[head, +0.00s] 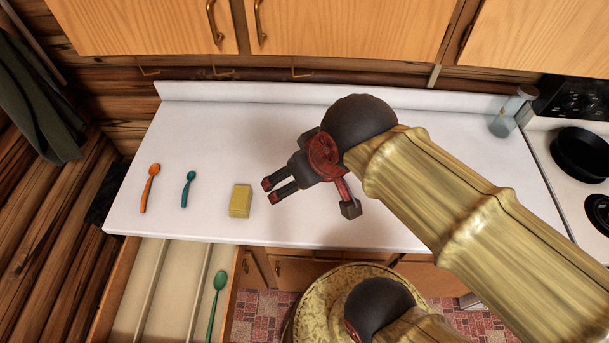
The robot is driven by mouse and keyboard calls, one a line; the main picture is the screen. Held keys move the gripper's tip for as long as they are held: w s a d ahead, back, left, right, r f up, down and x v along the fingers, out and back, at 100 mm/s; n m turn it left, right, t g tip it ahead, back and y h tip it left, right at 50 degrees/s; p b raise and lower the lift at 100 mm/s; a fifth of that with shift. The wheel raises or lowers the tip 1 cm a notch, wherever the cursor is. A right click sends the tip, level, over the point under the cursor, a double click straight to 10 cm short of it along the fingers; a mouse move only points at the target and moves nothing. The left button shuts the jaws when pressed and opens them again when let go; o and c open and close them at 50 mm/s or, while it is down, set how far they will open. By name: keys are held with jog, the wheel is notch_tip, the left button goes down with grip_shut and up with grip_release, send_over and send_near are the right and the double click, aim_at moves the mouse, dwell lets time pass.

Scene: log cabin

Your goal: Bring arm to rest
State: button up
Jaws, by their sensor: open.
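My gripper (272,190) is at the end of my arm, over the middle of the white countertop (420,230). Its dark fingers with red tips point left and stand apart, with nothing between them. A yellow block (240,201) lies on the counter just left of the fingertips, apart from them. My arm stretches in from the lower right and hides part of the counter.
An orange spoon (150,187) and a teal spoon (188,188) lie on the counter's left. Below, an open drawer (112,290) holds a green spoon (216,305). A glass jar (503,122) and a stove with a black pan (580,155) are at right. Cabinets hang above.

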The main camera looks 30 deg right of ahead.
jog(key=shift+s+d, duration=0.1)
jog(key=shift+s, duration=0.3)
